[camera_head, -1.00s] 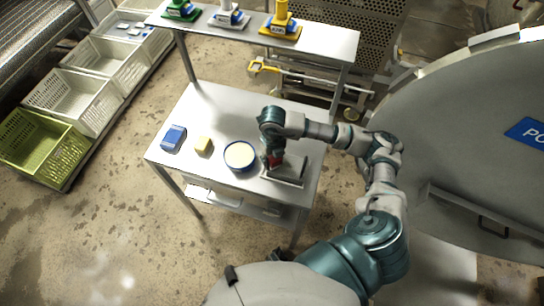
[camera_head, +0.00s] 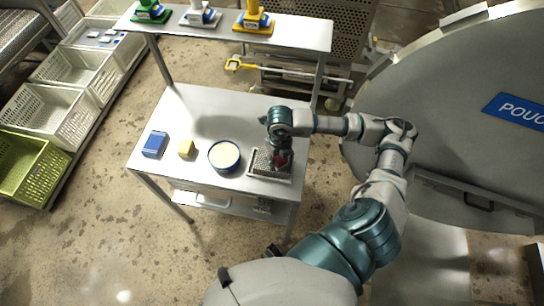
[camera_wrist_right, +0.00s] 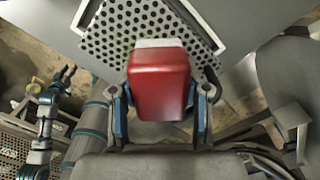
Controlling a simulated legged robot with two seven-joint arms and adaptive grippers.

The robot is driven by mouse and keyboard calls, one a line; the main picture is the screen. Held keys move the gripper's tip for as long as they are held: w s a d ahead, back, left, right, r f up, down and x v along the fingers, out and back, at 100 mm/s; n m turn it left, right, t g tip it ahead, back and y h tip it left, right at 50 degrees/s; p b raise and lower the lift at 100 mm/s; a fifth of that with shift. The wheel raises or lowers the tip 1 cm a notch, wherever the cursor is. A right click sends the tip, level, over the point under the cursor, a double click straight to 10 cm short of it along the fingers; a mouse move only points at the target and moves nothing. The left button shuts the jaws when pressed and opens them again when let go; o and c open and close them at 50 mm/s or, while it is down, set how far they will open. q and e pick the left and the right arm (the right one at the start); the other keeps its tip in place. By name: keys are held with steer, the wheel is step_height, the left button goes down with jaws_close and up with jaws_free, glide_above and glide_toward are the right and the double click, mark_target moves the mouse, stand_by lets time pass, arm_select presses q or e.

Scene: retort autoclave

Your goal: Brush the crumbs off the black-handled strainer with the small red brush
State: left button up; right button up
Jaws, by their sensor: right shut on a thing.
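My right gripper (camera_wrist_right: 163,112) is shut on the small red brush (camera_wrist_right: 160,78), which points away from the wrist with a pale end at its far side. In the head view the brush (camera_head: 283,159) is at the right part of the strainer (camera_head: 261,163), a grey perforated plate on the table. The strainer's holes also show in the wrist view (camera_wrist_right: 125,28). I cannot tell whether the bristles touch it. Its black handle and any crumbs cannot be made out. My left gripper (camera_wrist_right: 57,80) shows small at the left of the wrist view, fingers apart and empty.
On the table (camera_head: 185,110) left of the strainer stand a blue-rimmed bowl (camera_head: 224,157), a yellow block (camera_head: 186,149) and a blue box (camera_head: 154,144). A shelf (camera_head: 290,32) rises behind. A big round door (camera_head: 450,110) is at right. The table's back area is clear.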

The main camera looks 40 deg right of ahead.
mark_target(260, 156)
steer(key=shift+s+d+f, duration=0.15)
steer(key=shift+s, duration=0.1)
steer(key=shift+c, duration=0.5)
steer(key=shift+w+a, duration=0.1)
steer(key=shift+a, duration=0.15)
steer(key=shift+w+a, duration=0.35)
steer(key=shift+w, duration=0.3)
steer(key=shift+w+a, duration=0.3)
steer(key=shift+w, duration=0.35)
steer(key=shift+w+a, duration=0.2)
steer(key=shift+a, duration=0.2)
steer(key=shift+w+a+b, duration=0.35)
steer(key=shift+w+a, duration=0.8)
steer(key=shift+w, duration=0.2)
steer(key=shift+w+d, duration=0.2)
steer(key=shift+d, duration=0.25)
steer(key=shift+s+d, duration=0.1)
steer(key=shift+d, duration=0.05)
steer(key=shift+s+d+b, duration=0.15)
steer(key=shift+s+d, duration=0.3)
steer(key=shift+s, duration=0.25)
steer(key=shift+s+d+b, duration=0.15)
steer(key=shift+s+d, duration=0.3)
steer(key=shift+s, duration=0.2)
steer(key=shift+s+d, duration=1.2)
steer(key=shift+s, duration=0.3)
